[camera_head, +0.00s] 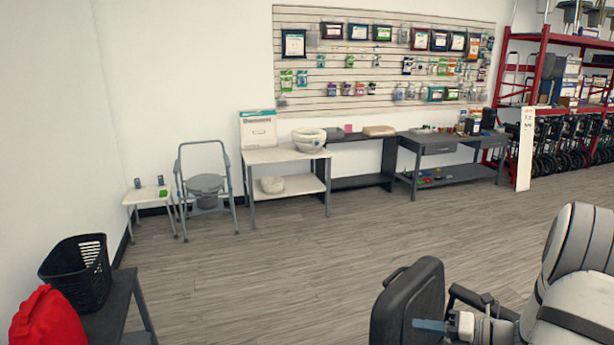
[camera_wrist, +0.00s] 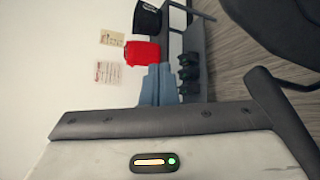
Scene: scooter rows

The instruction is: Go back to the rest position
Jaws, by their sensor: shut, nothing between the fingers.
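My gripper (camera_wrist: 158,80) shows in the wrist view as two blue-grey fingers close together, with nothing between them. In the head view my gripper (camera_head: 428,325) is low at the right of centre, in front of a dark padded block (camera_head: 405,300). The gripper is shut and empty. My pale arm with dark bands fills the lower right corner of the head view. In the wrist view, my own pale body with a lit indicator is below the fingers.
A dark table (camera_head: 112,308) at the left bears a black basket (camera_head: 78,272) and a red bag (camera_head: 45,318). A commode chair (camera_head: 206,188), a white bench (camera_head: 285,156) and a grey workbench (camera_head: 445,145) line the back wall. The middle floor is clear.

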